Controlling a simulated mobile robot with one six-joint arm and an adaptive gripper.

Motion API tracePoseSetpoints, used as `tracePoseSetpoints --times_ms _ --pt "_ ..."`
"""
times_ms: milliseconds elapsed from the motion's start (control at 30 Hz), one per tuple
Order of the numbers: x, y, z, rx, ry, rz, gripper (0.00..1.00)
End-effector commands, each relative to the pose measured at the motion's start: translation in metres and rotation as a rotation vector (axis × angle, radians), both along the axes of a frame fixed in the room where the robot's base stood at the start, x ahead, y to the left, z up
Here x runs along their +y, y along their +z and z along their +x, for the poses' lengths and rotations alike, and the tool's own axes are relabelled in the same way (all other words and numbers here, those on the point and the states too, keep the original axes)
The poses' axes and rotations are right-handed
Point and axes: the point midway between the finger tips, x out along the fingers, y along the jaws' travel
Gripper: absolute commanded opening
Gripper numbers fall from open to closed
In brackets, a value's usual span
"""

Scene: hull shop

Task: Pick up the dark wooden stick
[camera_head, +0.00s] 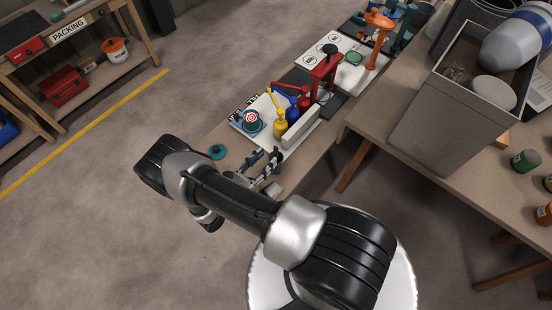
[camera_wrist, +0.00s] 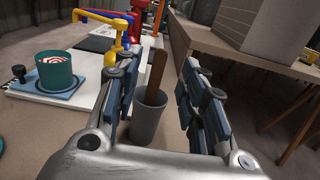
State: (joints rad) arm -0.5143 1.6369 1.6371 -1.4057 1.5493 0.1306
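The dark wooden stick (camera_wrist: 157,74) stands nearly upright, tilted slightly, in a grey cup (camera_wrist: 148,124) in the wrist view. Its lower end is hidden inside the cup. My gripper (camera_wrist: 156,72) is open, with one blue-padded finger on each side of the stick and cup. Gaps show between the stick and both fingers, so nothing is held. In the head view my gripper (camera_head: 262,164) is low over the near end of the bench; the stick and cup are too small and covered there to make out surely.
A teal cup (camera_wrist: 55,72) with a red-and-white target stands on a white board, left of the gripper. Yellow (camera_head: 280,122), blue and red lever tools stand just beyond. A tall grey bin (camera_head: 445,118) stands on the table at right. A teal disc (camera_head: 217,151) lies at the bench edge.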

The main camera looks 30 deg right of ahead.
Motion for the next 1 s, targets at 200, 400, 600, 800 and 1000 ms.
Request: tracePoseSetpoints --times_ms 200,400,600,800,1000 --pt "-0.015 0.000 0.005 0.000 0.000 0.000 0.38" --pt "-0.042 0.002 0.014 0.000 -0.005 0.001 0.38" --pt "-0.061 0.003 0.021 0.000 -0.001 0.000 0.38" --pt "-0.062 0.004 0.022 0.000 0.001 0.000 0.38" --pt "-0.062 0.004 0.022 0.000 0.001 0.000 0.28"
